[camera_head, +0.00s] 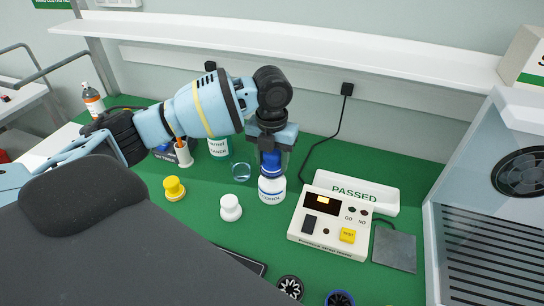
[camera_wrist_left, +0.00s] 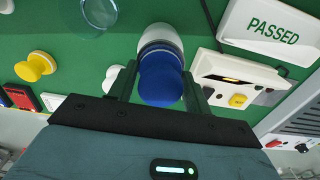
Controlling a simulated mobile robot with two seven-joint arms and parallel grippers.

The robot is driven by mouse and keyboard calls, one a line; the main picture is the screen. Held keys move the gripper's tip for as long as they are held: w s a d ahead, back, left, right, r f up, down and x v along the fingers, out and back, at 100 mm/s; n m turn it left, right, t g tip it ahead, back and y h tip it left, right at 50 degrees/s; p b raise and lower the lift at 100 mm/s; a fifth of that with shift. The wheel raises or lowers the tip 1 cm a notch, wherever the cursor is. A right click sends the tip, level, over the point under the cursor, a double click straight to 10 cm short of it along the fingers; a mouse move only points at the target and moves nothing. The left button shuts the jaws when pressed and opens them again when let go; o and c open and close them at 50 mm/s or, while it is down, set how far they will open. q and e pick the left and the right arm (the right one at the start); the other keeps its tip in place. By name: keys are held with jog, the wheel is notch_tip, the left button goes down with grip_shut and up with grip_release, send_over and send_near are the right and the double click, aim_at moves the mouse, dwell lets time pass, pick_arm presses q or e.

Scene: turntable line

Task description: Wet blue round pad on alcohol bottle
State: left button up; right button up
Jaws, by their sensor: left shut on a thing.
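My left gripper (camera_head: 271,150) points down over the white alcohol bottle (camera_head: 271,191) and is shut on the blue round pad (camera_head: 271,163). The blue pad also shows between the fingers in the left wrist view (camera_wrist_left: 161,86). The bottle stands upright on the green mat, and its white body shows just beyond the pad in the wrist view (camera_wrist_left: 160,38). The pad is right at the bottle's top; I cannot tell whether they touch. The pad's underside is hidden. My right gripper is not in view.
A yellow pad (camera_head: 174,189) and a white pad (camera_head: 231,208) stand left of the bottle, near a clear glass dish (camera_head: 241,172). A tester box (camera_head: 329,224) and a PASSED tray (camera_head: 385,201) are at the right. A shelf (camera_head: 300,37) runs above the bench.

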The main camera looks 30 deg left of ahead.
pick_arm(q)
jog(key=shift+f, duration=0.4)
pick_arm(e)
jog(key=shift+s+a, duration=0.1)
pick_arm(q)
jog(key=shift+s+f, duration=0.1)
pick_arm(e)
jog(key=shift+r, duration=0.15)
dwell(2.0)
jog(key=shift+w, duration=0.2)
